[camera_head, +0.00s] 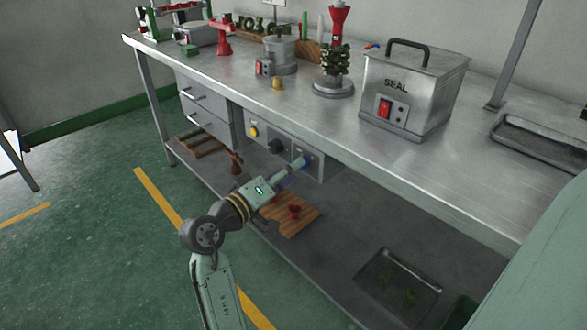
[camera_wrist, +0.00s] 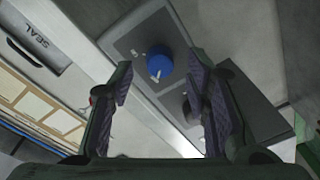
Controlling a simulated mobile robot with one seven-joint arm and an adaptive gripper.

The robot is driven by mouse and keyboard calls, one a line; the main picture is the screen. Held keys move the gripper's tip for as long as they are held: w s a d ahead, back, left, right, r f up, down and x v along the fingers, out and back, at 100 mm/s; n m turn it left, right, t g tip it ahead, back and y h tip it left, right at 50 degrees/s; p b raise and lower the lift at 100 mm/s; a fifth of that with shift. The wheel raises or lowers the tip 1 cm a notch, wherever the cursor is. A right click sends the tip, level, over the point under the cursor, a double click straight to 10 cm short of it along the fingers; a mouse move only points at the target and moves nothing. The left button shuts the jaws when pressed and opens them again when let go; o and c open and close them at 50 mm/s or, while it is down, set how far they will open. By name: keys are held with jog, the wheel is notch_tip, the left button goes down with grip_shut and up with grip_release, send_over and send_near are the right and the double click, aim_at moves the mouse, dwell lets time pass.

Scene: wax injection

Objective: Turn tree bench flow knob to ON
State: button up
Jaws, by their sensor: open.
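A control panel (camera_head: 320,167) is set under the front edge of the bench. On it is a blue knob (camera_head: 305,161), partly hidden by my gripper. In the wrist view the blue knob (camera_wrist: 160,63) is round with a small white pointer or mark at its lower left. My gripper (camera_head: 294,173) is at the panel, directly in front of this knob. In the wrist view my gripper (camera_wrist: 160,75) is open, one finger on each side of the knob, with gaps visible. Whether the fingertips reach around the knob cannot be told. ON/OFF lettering is not readable.
A black knob (camera_head: 275,146) and a yellow button (camera_head: 254,132) sit left of the blue knob. The bench top (camera_head: 440,170) overhangs above; the lower shelf (camera_head: 335,255) holds a wooden board (camera_head: 297,222) and a tray (camera_head: 397,285). The SEAL box (camera_head: 410,92) stands above right.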

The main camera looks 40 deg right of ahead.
jog(key=shift+w+d, duration=0.15)
jog(key=shift+d, duration=0.65)
jog(key=shift+c, duration=0.4)
grip_shut()
